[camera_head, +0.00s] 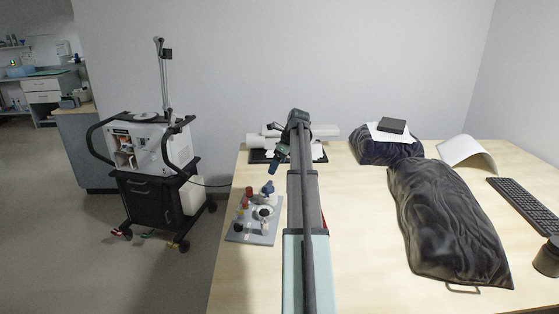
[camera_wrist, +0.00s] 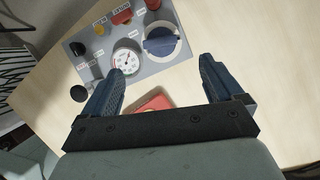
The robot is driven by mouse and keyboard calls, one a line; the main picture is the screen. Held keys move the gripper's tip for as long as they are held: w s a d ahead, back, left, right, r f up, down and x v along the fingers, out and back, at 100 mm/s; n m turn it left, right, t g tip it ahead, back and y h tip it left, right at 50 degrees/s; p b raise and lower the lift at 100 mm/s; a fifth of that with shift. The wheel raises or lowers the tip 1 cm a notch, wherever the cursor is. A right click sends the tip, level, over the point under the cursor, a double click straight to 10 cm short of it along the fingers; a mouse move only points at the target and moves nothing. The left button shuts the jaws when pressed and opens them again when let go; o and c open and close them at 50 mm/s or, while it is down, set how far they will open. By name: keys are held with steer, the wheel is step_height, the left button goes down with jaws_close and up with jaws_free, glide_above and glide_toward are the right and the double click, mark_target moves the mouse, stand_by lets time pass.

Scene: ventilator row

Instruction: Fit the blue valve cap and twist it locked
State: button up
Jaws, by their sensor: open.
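The blue valve cap (camera_wrist: 160,42), a round blue part with a raised bar across it, shows within a white ring (camera_wrist: 176,55) on the grey board (camera_wrist: 185,12). In the head view the blue cap (camera_head: 268,187) is at the board's far right. I cannot tell how deep it sits or whether it is locked. My gripper (camera_wrist: 160,68) is open, its two blue fingers apart with nothing between them. In the head view my gripper (camera_head: 272,168) hangs above the far end of the board, apart from the cap.
The board also carries a white dial gauge (camera_wrist: 126,60), red parts (camera_wrist: 122,16), a yellow part (camera_wrist: 99,30) and black knobs (camera_wrist: 79,93). A red object (camera_wrist: 152,105) lies on the table below my gripper. A dark bag (camera_head: 450,220) lies at the right.

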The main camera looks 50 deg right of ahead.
mark_target(268, 183)
steer(key=x, duration=1.1)
steer(key=shift+w+f, duration=0.15)
steer(key=shift+f, duration=0.15)
steer(key=shift+c, duration=0.2)
steer(key=c, duration=1.1)
steer(key=o, duration=0.5)
steer(key=c, duration=0.4)
steer(key=shift+a+m+h, duration=0.1)
steer(key=shift+m+h, duration=0.4)
steer(key=shift+m, duration=0.6)
steer(key=shift+w+m, duration=0.15)
steer(key=shift+m, duration=0.25)
steer(key=shift+o, duration=0.3)
steer(key=shift+w+m+h, duration=0.25)
steer(key=shift+m+h, duration=0.45)
steer(key=shift+m, duration=0.9)
